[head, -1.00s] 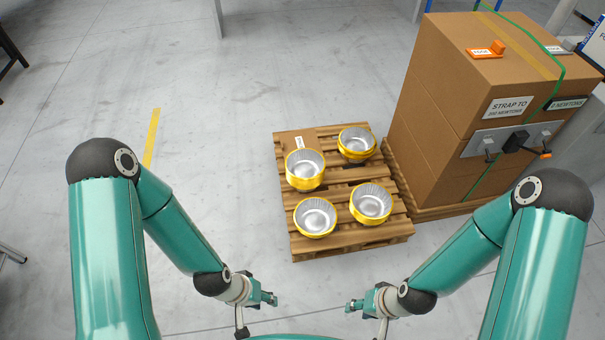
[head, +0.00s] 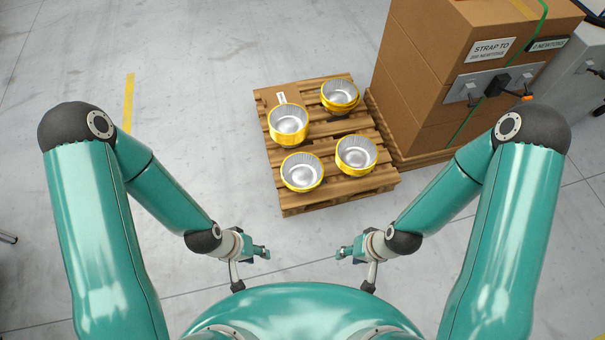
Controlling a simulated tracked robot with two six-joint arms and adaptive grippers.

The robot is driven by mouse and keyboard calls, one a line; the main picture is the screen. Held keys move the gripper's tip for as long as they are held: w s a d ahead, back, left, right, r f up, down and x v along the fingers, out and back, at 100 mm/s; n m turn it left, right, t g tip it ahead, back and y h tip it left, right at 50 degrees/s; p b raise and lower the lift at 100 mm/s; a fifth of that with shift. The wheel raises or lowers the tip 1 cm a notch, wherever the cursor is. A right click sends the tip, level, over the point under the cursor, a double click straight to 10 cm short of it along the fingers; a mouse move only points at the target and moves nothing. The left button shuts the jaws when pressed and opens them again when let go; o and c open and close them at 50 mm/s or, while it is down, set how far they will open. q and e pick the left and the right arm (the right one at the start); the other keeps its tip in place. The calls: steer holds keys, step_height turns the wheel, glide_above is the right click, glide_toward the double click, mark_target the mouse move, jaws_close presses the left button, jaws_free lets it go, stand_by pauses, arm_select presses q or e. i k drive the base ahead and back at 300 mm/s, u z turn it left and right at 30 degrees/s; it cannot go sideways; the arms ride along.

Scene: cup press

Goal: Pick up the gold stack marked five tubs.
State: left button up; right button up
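Several gold tubs or stacks with silvery ribbed insides stand on a wooden pallet (head: 334,197) in the head view: back left (head: 288,124), back right (head: 340,96), front left (head: 302,172) and front right (head: 356,155). The back right one shows a doubled gold rim. A small white label (head: 281,98) stands behind the back left one; its writing is too small to read. My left gripper (head: 263,252) and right gripper (head: 343,253) are on the near side of the pallet, apart from all tubs. Their finger gaps cannot be made out.
Big strapped cardboard boxes (head: 415,85) stand on another pallet right beside the tubs, with a metal plate and handles (head: 490,86) on their front. A grey cabinet (head: 570,75) is at the right edge.

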mark_target(301, 172)
steer(key=k, duration=0.35)
steer(key=z, duration=0.7)
steer(key=i, duration=1.4)
steer(key=u, duration=0.65)
